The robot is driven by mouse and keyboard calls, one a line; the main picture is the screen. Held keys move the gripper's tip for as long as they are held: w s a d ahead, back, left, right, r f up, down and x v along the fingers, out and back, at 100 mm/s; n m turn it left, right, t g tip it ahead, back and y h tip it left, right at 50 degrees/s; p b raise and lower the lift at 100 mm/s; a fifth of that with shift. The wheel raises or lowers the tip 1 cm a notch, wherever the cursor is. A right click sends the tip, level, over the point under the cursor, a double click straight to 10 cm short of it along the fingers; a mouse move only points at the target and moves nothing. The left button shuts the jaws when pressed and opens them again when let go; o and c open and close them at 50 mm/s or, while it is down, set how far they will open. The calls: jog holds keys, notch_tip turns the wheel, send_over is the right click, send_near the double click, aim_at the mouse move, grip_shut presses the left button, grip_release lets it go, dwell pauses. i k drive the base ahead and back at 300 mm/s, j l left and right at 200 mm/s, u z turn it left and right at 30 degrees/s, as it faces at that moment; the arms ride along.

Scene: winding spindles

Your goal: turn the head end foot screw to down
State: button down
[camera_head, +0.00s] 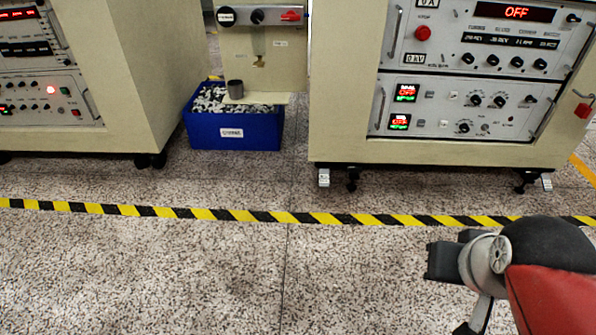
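The cream cabinet (345,148) at the right stands on dark casters, with a pale foot (323,178) under its left front corner and another pale foot (546,181) under its right front corner. Which one is the head end foot screw, I cannot tell. Both are small, and whether they touch the floor is unclear. My gripper (446,264) is at the lower right, in front of the cabinet and well apart from both feet. Dark end parts show beside its pale round joint, but the finger gap is not clear. I see nothing held in it.
A yellow and black floor stripe (290,217) runs across in front of the cabinets. A blue bin (205,136) full of small pieces stands between the right cabinet and another cabinet (150,80) at the left. The front floor is clear.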

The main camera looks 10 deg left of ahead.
aim_at(354, 171)
jog(key=u, duration=0.3)
jog(key=i+l+u, duration=0.1)
jog(key=i+u, duration=0.2)
jog(key=i, duration=0.15)
jog(key=i+l+u, duration=0.3)
jog(key=i, duration=0.15)
